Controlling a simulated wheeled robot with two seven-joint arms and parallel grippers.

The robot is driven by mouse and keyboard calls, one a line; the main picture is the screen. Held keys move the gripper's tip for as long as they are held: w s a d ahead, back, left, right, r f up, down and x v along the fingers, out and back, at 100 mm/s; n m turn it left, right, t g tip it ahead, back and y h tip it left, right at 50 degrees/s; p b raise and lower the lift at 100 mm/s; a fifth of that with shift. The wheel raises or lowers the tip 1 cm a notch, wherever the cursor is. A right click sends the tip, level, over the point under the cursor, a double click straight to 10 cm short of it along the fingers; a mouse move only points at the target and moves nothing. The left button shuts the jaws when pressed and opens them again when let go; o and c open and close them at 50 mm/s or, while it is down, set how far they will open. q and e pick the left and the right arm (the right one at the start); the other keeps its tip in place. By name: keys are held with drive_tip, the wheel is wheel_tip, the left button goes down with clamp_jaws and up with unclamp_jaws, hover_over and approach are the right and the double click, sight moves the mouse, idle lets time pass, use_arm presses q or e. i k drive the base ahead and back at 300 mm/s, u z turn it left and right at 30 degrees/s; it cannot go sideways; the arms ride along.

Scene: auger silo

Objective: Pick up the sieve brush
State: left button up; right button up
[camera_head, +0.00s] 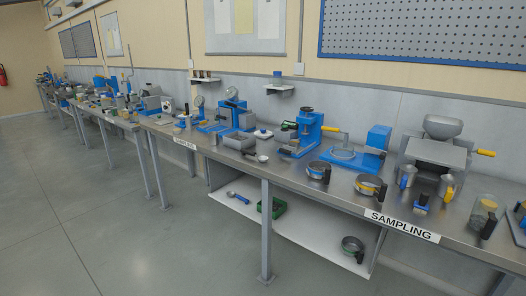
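A small blue item (422,204) lies near the front edge of the bench, just above the SAMPLING label. It may be the sieve brush, but it is too small to tell for sure. It lies between two upright cup-like items, a grey one (407,177) on its left and a grey one with a yellow part (446,189) on its right. Two round pans with dark handles, one nearer the middle (318,171) and one further right (369,187), stand to its left. Neither of my grippers shows in the head view.
The long steel bench (290,185) is crowded with blue and grey machines. A grey mill (438,150) with a yellow handle stands behind the blue item; a jar (484,213) stands at right. The floor in front is clear.

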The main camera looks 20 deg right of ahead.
sight(421, 206)
drive_tip(key=z, duration=0.6)
drive_tip(key=i, duration=1.1)
drive_tip(key=z, duration=0.6)
